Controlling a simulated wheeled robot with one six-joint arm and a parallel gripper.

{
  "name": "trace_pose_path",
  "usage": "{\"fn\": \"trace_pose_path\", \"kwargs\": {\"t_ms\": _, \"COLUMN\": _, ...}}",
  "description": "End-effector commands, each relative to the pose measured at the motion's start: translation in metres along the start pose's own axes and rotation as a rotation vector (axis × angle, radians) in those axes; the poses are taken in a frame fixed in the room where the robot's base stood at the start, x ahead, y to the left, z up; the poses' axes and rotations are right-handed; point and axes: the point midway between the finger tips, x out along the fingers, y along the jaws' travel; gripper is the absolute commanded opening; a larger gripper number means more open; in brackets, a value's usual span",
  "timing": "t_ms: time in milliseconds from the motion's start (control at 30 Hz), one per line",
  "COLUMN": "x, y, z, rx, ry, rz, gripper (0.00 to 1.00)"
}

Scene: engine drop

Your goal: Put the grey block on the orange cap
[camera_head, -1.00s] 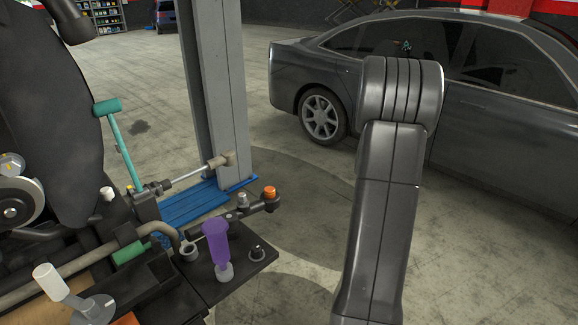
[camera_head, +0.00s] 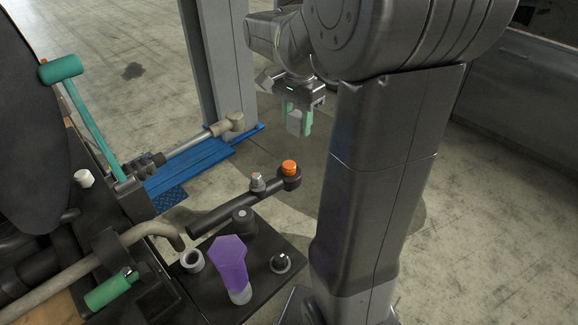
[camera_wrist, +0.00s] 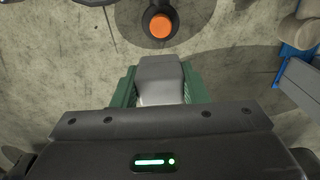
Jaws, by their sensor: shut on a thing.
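My gripper (camera_head: 297,118) hangs from the arm at upper centre in the head view, with its green fingers shut on a grey block (camera_head: 293,122). The block also shows between the fingers in the wrist view (camera_wrist: 161,78). The orange cap (camera_head: 289,167) sits on the round end of a black bar, below the block in the head view. In the wrist view the orange cap (camera_wrist: 160,26) is ahead of the block, near the top edge, apart from it. The block's underside is hidden.
A small grey knob (camera_head: 257,182) stands on the bar beside the cap. A purple funnel-shaped piece (camera_head: 230,258) and a metal peg (camera_head: 280,262) stand on the black platform (camera_head: 262,291). A grey post (camera_head: 218,60) rises behind. A teal hammer (camera_head: 95,120) leans at left.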

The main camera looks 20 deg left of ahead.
Motion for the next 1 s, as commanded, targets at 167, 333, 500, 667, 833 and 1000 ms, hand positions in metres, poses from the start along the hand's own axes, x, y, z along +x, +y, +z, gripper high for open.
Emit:
{"fn": "trace_pose_path", "kwargs": {"t_ms": 167, "x": -0.010, "y": -0.002, "z": 0.022, "rx": 0.031, "ry": 0.000, "rz": 0.000, "gripper": 0.15}}
{"fn": "trace_pose_path", "kwargs": {"t_ms": 333, "x": 0.018, "y": -0.002, "z": 0.025, "rx": 0.038, "ry": -0.003, "rz": 0.006, "gripper": 0.15}}
{"fn": "trace_pose_path", "kwargs": {"t_ms": 500, "x": 0.044, "y": -0.002, "z": 0.025, "rx": 0.037, "ry": -0.001, "rz": 0.003, "gripper": 0.15}}
{"fn": "trace_pose_path", "kwargs": {"t_ms": 667, "x": 0.059, "y": -0.002, "z": 0.025, "rx": 0.037, "ry": -0.001, "rz": 0.003, "gripper": 0.15}}
{"fn": "trace_pose_path", "kwargs": {"t_ms": 833, "x": 0.082, "y": -0.002, "z": 0.024, "rx": 0.037, "ry": -0.001, "rz": 0.003, "gripper": 0.15}}
{"fn": "trace_pose_path", "kwargs": {"t_ms": 1000, "x": 0.087, "y": -0.002, "z": 0.024, "rx": 0.037, "ry": 0.000, "rz": 0.000, "gripper": 0.15}}
